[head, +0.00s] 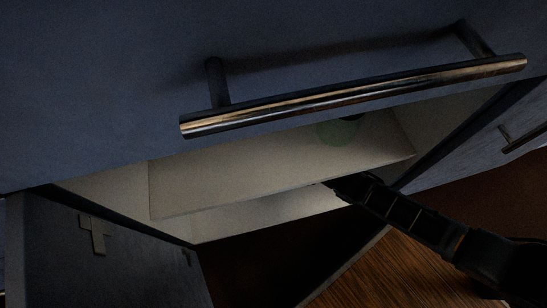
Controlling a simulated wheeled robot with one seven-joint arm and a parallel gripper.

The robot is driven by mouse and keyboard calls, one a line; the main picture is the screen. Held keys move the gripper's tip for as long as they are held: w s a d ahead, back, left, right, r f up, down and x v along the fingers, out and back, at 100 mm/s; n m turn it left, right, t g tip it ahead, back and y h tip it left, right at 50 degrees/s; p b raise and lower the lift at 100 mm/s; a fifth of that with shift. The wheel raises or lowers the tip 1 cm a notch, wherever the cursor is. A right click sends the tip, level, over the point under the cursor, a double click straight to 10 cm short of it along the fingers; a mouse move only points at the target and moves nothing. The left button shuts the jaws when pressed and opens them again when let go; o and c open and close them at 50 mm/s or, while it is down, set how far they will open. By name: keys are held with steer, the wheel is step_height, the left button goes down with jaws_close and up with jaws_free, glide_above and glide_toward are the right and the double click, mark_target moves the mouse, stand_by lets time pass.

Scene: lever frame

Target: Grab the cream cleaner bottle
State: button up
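A dull green rounded thing (338,133) sits on the pale cabinet shelf (240,182). Its upper part is hidden behind the drawer front and its handle. It may be the cream cleaner bottle, but too little of it shows to tell. My gripper (331,184) is at the end of my black arm, which reaches in from the lower right. Its tip is at the shelf's front edge, below the green thing and apart from it in the picture. The fingers are too dark and small to show whether they are open or shut.
A dark blue drawer front (100,90) with a long metal bar handle (350,95) overhangs the opening. An open cabinet door (100,260) stands at the lower left. Another door with a handle (525,138) is at the right. The wooden floor (375,275) shows below.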

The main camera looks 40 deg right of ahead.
steer(key=shift+w+a, duration=0.1)
steer(key=shift+w, duration=0.2)
steer(key=shift+c, duration=0.3)
jaws_close()
steer(key=shift+r, duration=0.1)
stand_by(0.4)
